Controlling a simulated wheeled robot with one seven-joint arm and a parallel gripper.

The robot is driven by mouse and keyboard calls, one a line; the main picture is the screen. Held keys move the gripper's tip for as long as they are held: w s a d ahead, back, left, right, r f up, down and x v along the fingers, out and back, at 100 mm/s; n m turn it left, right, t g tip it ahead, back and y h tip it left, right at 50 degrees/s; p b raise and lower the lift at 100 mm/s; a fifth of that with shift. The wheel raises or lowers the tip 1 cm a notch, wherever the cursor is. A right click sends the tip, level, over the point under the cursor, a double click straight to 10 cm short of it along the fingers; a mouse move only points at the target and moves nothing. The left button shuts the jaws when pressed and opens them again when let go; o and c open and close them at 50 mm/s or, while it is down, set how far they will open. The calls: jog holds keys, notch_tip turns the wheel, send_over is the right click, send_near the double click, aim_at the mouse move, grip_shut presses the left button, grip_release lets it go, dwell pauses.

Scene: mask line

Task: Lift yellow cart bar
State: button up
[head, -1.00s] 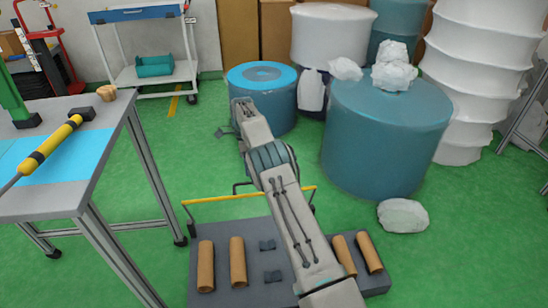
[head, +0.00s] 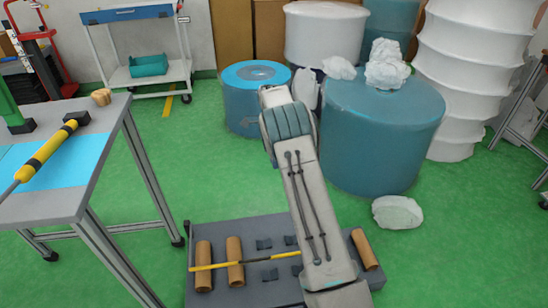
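The yellow cart bar (head: 215,266) now runs low across the grey flat cart (head: 218,292), in front of its back edge and across the view of the cardboard rolls. A short dark stretch shows along the bar near its middle; I cannot tell what it is. The bar's right end goes behind my arm. My arm covers the middle right of the cart. My gripper is hidden from this view, so its hold on the bar cannot be seen.
Cardboard rolls (head: 235,250) lie on the cart. A workbench (head: 95,135) with a yellow and black tool (head: 48,153) stands at left. Blue drums (head: 375,150) and a white bag (head: 397,212) stand behind and right. Green floor is clear between bench and drums.

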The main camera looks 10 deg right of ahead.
dwell(0.3)
jog(key=s+r+n+t+p, duration=0.1)
jog(key=s+r+n+p, duration=0.3)
jog(key=r, duration=0.5)
jog(key=s+a+r+n+t+p, duration=0.1)
jog(key=s+r+n+p, duration=0.15)
jog(key=s+r, duration=0.5)
jog(key=s+r+n+t+p, duration=0.15)
jog(key=s+r+p, duration=0.25)
jog(key=r, duration=0.7)
jog(key=s+a+r+n+t+p, duration=0.1)
jog(key=s+r+n+p, duration=0.3)
jog(key=s, duration=0.6)
jog(key=s+r+n+t+p, duration=0.2)
jog(key=s+r+n+p, duration=0.2)
jog(key=s, duration=0.7)
jog(key=shift+s+a+r+n+p, duration=0.3)
jog(key=shift+a+r+n+p, duration=0.15)
jog(key=shift+n, duration=0.75)
jog(key=shift+f, duration=0.1)
